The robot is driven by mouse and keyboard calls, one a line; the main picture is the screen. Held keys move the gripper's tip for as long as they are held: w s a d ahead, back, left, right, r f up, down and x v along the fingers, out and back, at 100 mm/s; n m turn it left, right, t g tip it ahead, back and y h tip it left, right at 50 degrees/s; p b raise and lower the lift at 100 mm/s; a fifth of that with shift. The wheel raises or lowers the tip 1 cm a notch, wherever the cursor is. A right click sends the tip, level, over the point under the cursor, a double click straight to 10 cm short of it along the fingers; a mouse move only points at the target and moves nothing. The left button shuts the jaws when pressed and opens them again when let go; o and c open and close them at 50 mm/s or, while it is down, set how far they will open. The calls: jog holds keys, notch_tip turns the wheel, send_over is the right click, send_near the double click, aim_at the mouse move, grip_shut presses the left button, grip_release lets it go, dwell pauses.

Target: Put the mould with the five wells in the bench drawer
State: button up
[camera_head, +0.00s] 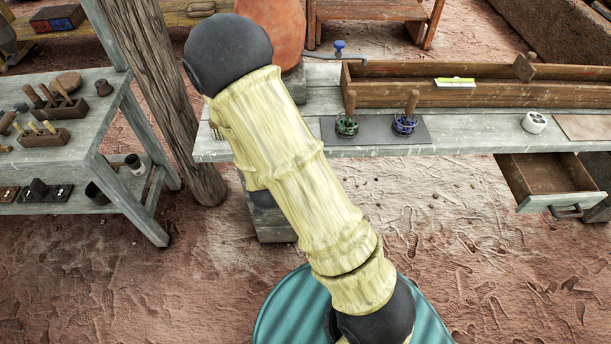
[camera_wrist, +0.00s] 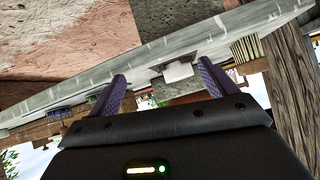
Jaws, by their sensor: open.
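The bench drawer (camera_head: 552,180) is pulled open under the right part of the long grey bench (camera_head: 460,135), and its inside looks empty. Several small blocks lie on the lower shelf of the left table: a brown one (camera_head: 9,193), a dark one (camera_head: 36,190) and a black one with pale marks (camera_head: 61,193). They may be moulds, but their wells are too small to count. My gripper (camera_wrist: 161,86) is open in the wrist view, with nothing visibly held. A pale block (camera_wrist: 178,71) shows beyond the fingertips. My arm hides the gripper in the head view.
The left table (camera_head: 60,150) carries wooden tool holders and cups. A wooden post (camera_head: 165,90) stands between it and the bench. On the bench are a long wooden trough (camera_head: 440,95), two tools in jars on a dark mat (camera_head: 375,130) and a white holed piece (camera_head: 535,122).

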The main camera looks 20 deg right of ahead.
jog(key=s+d+r+n+g+y, duration=0.1)
jog(key=s+r+n+g, duration=0.1)
jog(key=s+r, duration=0.4)
jog(key=s+d+r+n+g+y, duration=0.2)
jog(key=s+r+g, duration=0.3)
jog(key=s, duration=0.4)
jog(key=shift+d+r+n, duration=0.25)
jog(key=shift+r+n, duration=0.15)
jog(key=shift+n, duration=0.3)
jog(key=shift+c, duration=0.3)
